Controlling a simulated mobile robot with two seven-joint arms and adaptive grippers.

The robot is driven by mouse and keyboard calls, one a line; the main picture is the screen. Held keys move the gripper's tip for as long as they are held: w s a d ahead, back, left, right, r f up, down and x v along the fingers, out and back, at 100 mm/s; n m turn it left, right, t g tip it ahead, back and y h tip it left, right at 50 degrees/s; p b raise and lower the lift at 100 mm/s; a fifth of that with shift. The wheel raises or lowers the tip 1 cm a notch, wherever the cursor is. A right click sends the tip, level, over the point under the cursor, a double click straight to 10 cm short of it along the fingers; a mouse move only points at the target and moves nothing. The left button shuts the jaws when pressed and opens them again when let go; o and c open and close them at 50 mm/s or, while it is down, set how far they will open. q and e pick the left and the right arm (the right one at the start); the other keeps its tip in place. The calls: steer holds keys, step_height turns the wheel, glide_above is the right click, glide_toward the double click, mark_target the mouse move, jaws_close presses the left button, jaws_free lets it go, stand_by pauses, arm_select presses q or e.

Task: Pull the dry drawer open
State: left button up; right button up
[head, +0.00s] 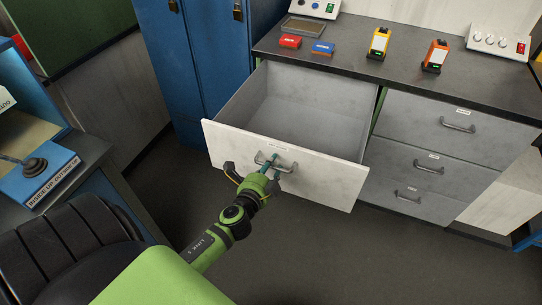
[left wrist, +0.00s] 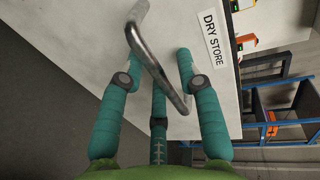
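The dry drawer (head: 222,133) is pulled well out of the counter, its pale front facing me and its grey inside empty. Its label reads "DRY STORE" (left wrist: 215,48) in the left wrist view. Its metal handle (head: 287,167) also shows in the left wrist view (left wrist: 160,68), running slantwise between my fingers. My left gripper (head: 268,162) is at the handle. Its teal fingers (left wrist: 158,45) are spread apart, with a gap around the bar; whether a finger touches it I cannot tell. My right gripper is out of view.
Three closed grey drawers (head: 430,125) stand right of the open one. Blue lockers (head: 185,70) stand at left. Red (head: 290,41) and blue (head: 323,47) boxes and yellow (head: 379,42) and orange (head: 435,56) devices sit on the dark counter. The floor ahead is clear.

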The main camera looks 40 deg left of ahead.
arm_select(q)
steer(key=shift+s, duration=0.1)
steer(key=v, duration=1.2)
stand_by(0.4)
